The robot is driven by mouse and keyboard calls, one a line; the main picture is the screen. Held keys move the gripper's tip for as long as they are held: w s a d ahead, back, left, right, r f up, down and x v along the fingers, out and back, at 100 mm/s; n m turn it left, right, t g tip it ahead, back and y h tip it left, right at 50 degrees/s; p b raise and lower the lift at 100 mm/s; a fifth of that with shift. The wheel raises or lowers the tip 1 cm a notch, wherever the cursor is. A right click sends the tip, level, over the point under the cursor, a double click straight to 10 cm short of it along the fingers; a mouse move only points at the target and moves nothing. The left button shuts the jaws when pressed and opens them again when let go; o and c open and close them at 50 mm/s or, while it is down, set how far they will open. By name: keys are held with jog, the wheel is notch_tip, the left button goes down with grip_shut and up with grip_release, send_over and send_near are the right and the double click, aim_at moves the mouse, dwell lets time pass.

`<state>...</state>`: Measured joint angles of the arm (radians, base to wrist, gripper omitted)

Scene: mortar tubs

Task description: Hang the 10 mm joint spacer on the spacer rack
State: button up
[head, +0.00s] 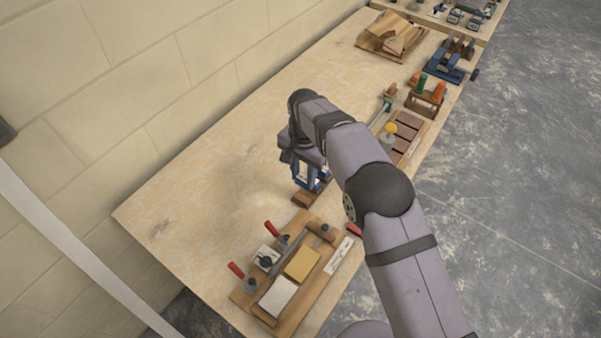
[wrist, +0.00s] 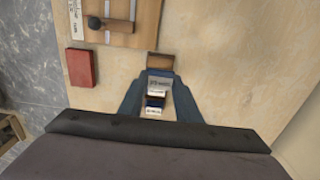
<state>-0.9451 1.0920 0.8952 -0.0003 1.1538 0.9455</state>
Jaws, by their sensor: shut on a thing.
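My gripper (head: 312,182) is over the middle of the bench in the head view, pointing down. In the wrist view its blue fingers (wrist: 160,80) are shut on a small piece with a white label, which I take for the joint spacer (wrist: 159,88); the print is too small to read. A second labelled, dark blue piece (wrist: 154,102) shows just below it between the fingers. A brown wooden block (wrist: 160,62), possibly part of the spacer rack, lies just beyond the fingertips; it also shows in the head view (head: 304,199). Whether spacer and block touch is unclear.
A wooden board (head: 240,298) with red-handled clamps and yellow and white blocks lies at the near end. A red block (wrist: 82,68) lies beside the gripper. Brown blocks on a tray (head: 398,158) and a small stand (head: 425,102) line the right edge. The bench's left side is clear.

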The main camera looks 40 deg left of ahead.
jog(key=shift+f, duration=0.15)
jog(key=shift+f+b, duration=2.15)
jog(key=shift+f, duration=1)
jog(key=shift+f, duration=0.1)
jog(key=o, duration=1.6)
jog(key=shift+r+p, duration=2.25)
jog(key=shift+r, duration=1.3)
